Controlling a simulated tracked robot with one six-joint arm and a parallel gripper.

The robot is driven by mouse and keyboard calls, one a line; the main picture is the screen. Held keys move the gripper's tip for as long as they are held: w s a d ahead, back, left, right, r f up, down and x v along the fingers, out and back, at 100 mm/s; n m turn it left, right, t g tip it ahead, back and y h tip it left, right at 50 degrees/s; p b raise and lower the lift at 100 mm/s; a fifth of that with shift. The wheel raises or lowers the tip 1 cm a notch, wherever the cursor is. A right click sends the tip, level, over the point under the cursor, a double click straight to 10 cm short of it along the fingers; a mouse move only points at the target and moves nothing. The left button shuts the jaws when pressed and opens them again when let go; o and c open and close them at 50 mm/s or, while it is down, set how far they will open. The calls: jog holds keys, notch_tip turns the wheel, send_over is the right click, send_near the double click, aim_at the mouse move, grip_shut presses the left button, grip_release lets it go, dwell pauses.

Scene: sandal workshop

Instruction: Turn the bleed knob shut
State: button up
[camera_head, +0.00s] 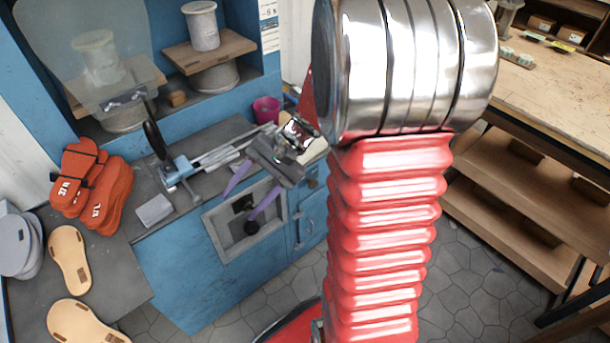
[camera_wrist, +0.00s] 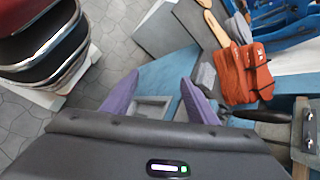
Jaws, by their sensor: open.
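A grey-framed recessed panel (camera_head: 222,254) sits in the front of the blue cabinet. A small round black knob (camera_head: 251,227), which looks like the bleed knob, shows inside it. My gripper (camera_head: 238,206) is open and empty, with two purple fingers above and in front of the panel. In the head view one fingertip overlaps the recess just above the knob; I cannot tell whether they touch. In the wrist view the open fingers (camera_wrist: 159,76) straddle part of the grey recess (camera_wrist: 151,104). The knob is not visible there.
A lever press (camera_head: 178,170) and a grey block (camera_head: 154,209) stand on the cabinet's worktop. Orange sandals (camera_head: 92,190) lie on the left, beside tan soles (camera_head: 70,260). A pink cup (camera_head: 266,109) stands at the back. A wooden shelf bench (camera_head: 520,190) stands right. Tiled floor lies clear between.

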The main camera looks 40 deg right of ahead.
jog(key=w+d+f+m+t+y, duration=0.35)
jog(key=w+d+f+m, duration=0.2)
jog(key=d+f, duration=0.2)
jog(key=m+t+h, duration=1.2)
jog(key=m+t, duration=0.1)
jog(key=m, duration=0.6)
send_near(315, 185)
jog(key=s, duration=0.6)
jog(key=shift+w+r, duration=0.1)
jog(key=shift+w, duration=0.1)
jog(key=w, duration=1.3)
jog(key=shift+w+a, duration=0.15)
jog(key=shift+w, duration=0.2)
